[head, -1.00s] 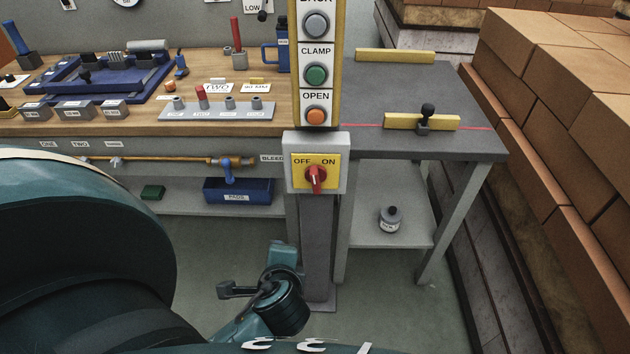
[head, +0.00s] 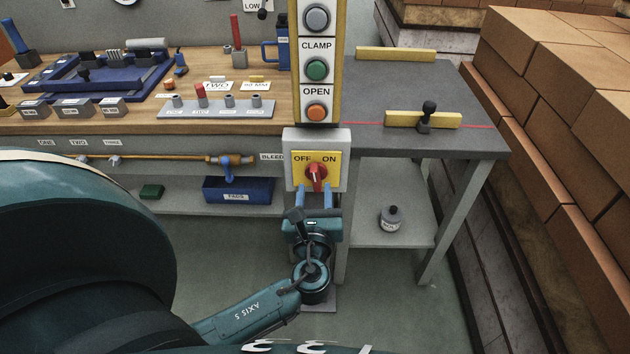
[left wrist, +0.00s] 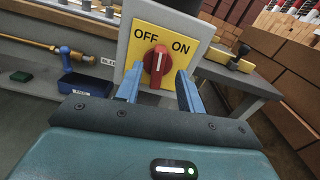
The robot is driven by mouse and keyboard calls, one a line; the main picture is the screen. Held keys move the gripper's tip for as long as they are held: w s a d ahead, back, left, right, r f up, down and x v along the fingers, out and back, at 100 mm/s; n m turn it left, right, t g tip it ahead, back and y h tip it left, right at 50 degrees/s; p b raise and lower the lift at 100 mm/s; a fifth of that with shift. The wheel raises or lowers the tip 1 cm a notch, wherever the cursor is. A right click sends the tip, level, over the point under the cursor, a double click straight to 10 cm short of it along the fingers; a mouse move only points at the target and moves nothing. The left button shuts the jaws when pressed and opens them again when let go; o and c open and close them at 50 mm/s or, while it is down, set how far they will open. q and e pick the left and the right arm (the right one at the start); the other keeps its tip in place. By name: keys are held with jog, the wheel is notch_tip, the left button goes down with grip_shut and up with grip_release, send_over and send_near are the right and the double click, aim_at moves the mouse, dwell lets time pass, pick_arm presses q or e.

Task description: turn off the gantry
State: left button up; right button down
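The gantry switch is a red rotary knob (head: 317,176) on a yellow plate (head: 334,158) marked OFF on the left and ON on the right, set in a grey box on a post. It also shows in the left wrist view as a red knob (left wrist: 156,62) with a pale line on its handle, which stands roughly upright. I cannot tell for sure which label it points to. My left gripper (head: 316,187) is open just below the knob. In the left wrist view its blue fingers (left wrist: 158,76) stand apart, one to each side of the knob's lower part, with nothing gripped. My right gripper is out of view.
Above the switch is a yellow button panel with grey, green (head: 317,70) and orange (head: 317,111) buttons. A workbench (head: 120,124) with a pipe and blue valve (head: 225,170) is to the left. A grey table (head: 470,138) and brick stacks (head: 550,110) are to the right.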

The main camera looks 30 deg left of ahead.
aim_at(315, 178)
pick_arm(q)
jog(key=shift+b+x, duration=0.35)
jog(key=shift+x, duration=2)
